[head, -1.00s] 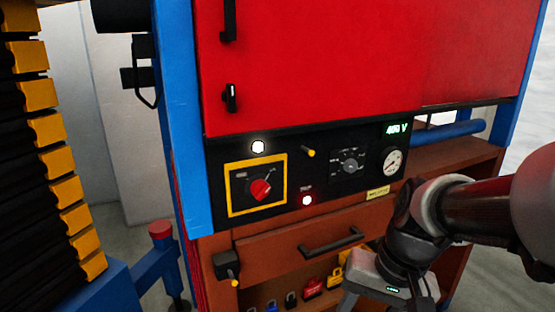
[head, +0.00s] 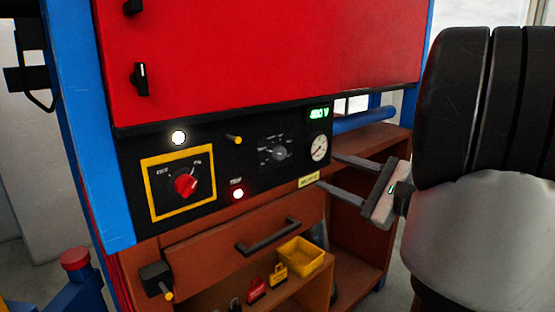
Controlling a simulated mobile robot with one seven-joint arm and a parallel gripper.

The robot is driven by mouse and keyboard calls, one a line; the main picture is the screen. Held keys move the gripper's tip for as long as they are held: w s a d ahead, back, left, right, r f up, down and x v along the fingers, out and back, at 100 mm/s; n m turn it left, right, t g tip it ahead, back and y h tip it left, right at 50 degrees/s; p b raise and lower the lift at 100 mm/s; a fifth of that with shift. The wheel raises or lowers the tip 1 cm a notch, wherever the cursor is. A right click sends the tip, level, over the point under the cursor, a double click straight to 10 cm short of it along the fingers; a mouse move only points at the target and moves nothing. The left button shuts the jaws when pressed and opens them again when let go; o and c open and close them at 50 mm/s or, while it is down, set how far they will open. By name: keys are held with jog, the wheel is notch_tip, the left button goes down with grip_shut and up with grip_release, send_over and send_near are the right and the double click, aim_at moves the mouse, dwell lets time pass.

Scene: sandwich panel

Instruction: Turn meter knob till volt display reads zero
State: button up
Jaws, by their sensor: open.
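The meter knob (head: 279,153) is a small grey knob on a black dial plate with markings around it, on the black control panel (head: 211,178). The volt display (head: 319,113) above and right of it glows green and seems to read about 400 V; the digits are blurred. My gripper (head: 328,172) is open and empty, right of the knob, with its fingers pointing left toward the panel's right end. It is apart from the knob. The fingertips appear near the round gauge (head: 319,148) and the yellow label (head: 309,180).
A red rotary switch (head: 186,183) in a yellow frame sits at the panel's left. A yellow-tipped lever (head: 234,139) sticks out between it and the dial. Below are a drawer handle (head: 268,237), a yellow bin (head: 300,256) and padlocks. The red door (head: 260,55) is above.

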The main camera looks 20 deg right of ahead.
aim_at(282, 155)
jog(key=x, duration=1.5)
jog(key=shift+w+a+f, duration=0.1)
jog(key=shift+w+a, duration=0.05)
jog(key=c, duration=1)
